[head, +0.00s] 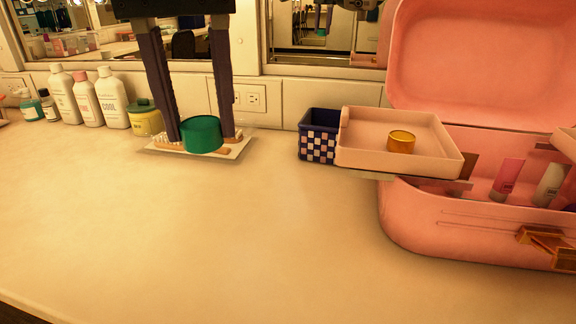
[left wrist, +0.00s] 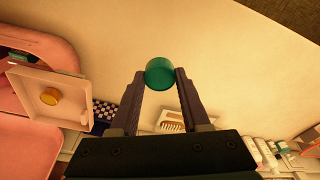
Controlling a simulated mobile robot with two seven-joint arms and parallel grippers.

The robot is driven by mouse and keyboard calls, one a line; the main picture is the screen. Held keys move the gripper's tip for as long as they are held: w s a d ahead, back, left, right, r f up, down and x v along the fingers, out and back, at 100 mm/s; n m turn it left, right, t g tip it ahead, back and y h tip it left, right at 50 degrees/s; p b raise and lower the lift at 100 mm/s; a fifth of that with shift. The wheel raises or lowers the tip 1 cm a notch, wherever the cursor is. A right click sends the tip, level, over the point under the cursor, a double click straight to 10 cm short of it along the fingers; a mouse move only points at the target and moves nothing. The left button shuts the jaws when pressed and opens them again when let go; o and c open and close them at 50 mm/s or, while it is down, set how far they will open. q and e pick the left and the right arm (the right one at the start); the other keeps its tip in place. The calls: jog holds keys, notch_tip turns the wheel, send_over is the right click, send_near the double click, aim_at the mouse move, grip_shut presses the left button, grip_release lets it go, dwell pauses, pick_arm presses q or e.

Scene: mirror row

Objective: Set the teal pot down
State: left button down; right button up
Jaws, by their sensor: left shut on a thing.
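The teal pot (head: 202,134) is a short round pot held upright between the two dark fingers of my left gripper (head: 203,137). It also shows between the fingertips in the left wrist view (left wrist: 160,73). In the head view the pot overlaps a flat white mat (head: 238,149) with brushes on it. In the left wrist view the pot shows apart from that mat, which lies closer to the gripper body. The gap between pot and counter is hard to judge. My right gripper is not in view.
White bottles (head: 86,98) and a yellow jar (head: 145,118) stand along the wall at left. A checkered box (head: 318,137) sits beside a pink tray (head: 362,157) holding a gold pot (head: 401,141), next to the open pink case (head: 450,225). The front counter (head: 200,230) is clear.

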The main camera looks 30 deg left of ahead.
pick_arm(q)
jog(key=b, duration=0.2)
send_over(230, 269)
jog(key=f, duration=1.3)
jog(key=shift+s+d+f, duration=0.2)
jog(key=shift+f, duration=2.55)
jog(key=shift+f, duration=0.1)
jog(key=shift+f+b, duration=0.15)
jog(key=shift+b, duration=0.3)
jog(key=shift+c, duration=1.9)
grip_release()
